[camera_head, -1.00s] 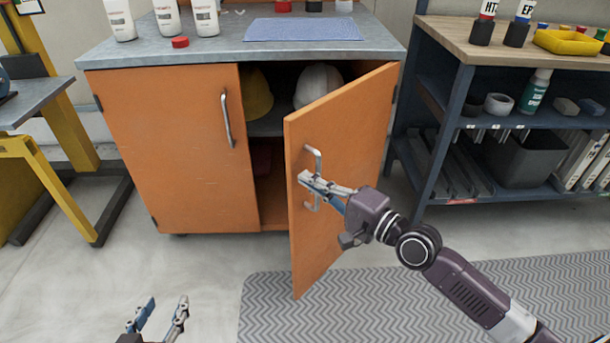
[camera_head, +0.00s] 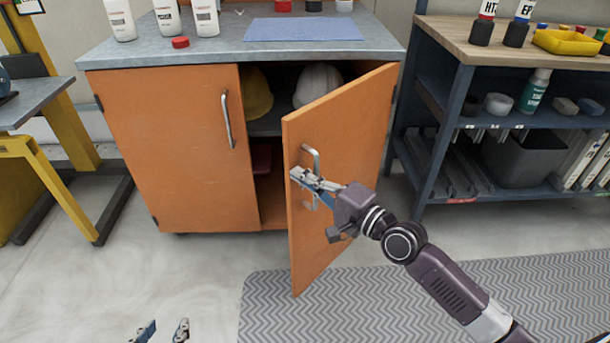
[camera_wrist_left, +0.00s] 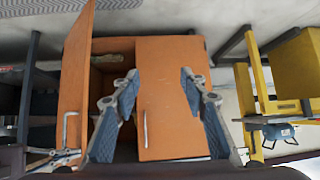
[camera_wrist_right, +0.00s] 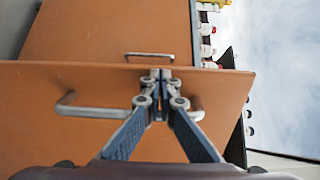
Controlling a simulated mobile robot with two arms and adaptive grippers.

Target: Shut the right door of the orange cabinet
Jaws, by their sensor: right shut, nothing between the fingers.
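The orange cabinet (camera_head: 165,150) stands ahead with its left door shut. Its right door (camera_head: 345,150) stands open, swung out toward me. The right door has a metal handle (camera_head: 311,160) near its free edge. My right gripper (camera_head: 298,175) is shut and empty at this handle, its fingertips by the door's outer face; whether they touch is unclear. In the right wrist view the closed fingertips (camera_wrist_right: 160,76) lie in front of the door panel (camera_wrist_right: 80,80), between the handle's two ends. My left gripper (camera_head: 165,332) is open and empty, low in the head view, away from the cabinet.
A yellow helmet (camera_head: 257,95) and a white helmet (camera_head: 317,84) sit inside the cabinet. Bottles and a blue mat (camera_head: 303,29) are on its top. A dark shelf unit (camera_head: 440,130) stands close at right. A grey patterned mat (camera_head: 420,295) covers the floor at front right.

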